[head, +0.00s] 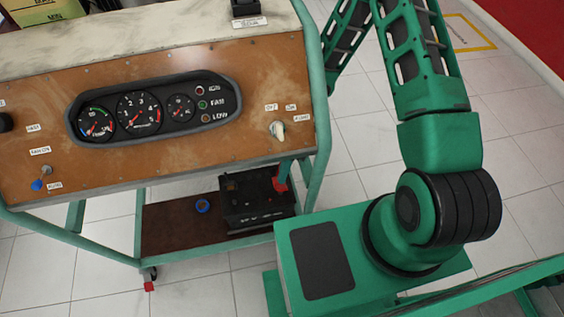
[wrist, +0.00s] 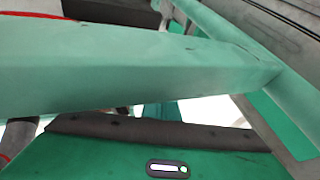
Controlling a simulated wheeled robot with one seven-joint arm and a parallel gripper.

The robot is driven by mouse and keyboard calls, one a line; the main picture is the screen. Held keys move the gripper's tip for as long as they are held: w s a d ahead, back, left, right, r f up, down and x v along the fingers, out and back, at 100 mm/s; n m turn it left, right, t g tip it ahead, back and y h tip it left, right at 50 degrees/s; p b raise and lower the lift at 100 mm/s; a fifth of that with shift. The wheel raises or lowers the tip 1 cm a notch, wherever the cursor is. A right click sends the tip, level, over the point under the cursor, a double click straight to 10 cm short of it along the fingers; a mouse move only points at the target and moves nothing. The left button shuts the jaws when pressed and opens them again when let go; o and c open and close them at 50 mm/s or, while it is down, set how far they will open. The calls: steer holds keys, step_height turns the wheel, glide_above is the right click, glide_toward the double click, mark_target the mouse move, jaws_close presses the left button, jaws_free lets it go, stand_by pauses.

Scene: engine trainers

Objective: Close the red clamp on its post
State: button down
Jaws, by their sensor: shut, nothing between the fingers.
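The red clamp (head: 280,184) is small in the head view, at the right back corner of the black battery (head: 255,202). The battery stands on the lower shelf of the trainer. Whether the clamp is open or closed on its post is too small to tell, and the post is not distinct. In the wrist view, my gripper (wrist: 160,148) shows as a green body with a dark edge at the bottom. It is shut and empty. A green beam (wrist: 130,65) hides most of the fingers. The clamp is not clear in the wrist view.
The trainer's brown gauge panel (head: 240,110) overhangs the shelf (head: 165,228). A green frame leg (head: 320,130) rises at its right. A blue ring (head: 203,206) lies on the shelf left of the battery.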

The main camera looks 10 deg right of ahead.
steer(key=shift+s+f, duration=0.15)
steer(key=shift+s, duration=0.2)
steer(key=shift+w+d+r, duration=0.2)
steer(key=shift+w+r, duration=0.15)
steer(key=shift+r, duration=0.1)
steer(key=v, duration=0.9)
steer(key=shift+r, duration=0.3)
steer(key=shift+d, duration=0.1)
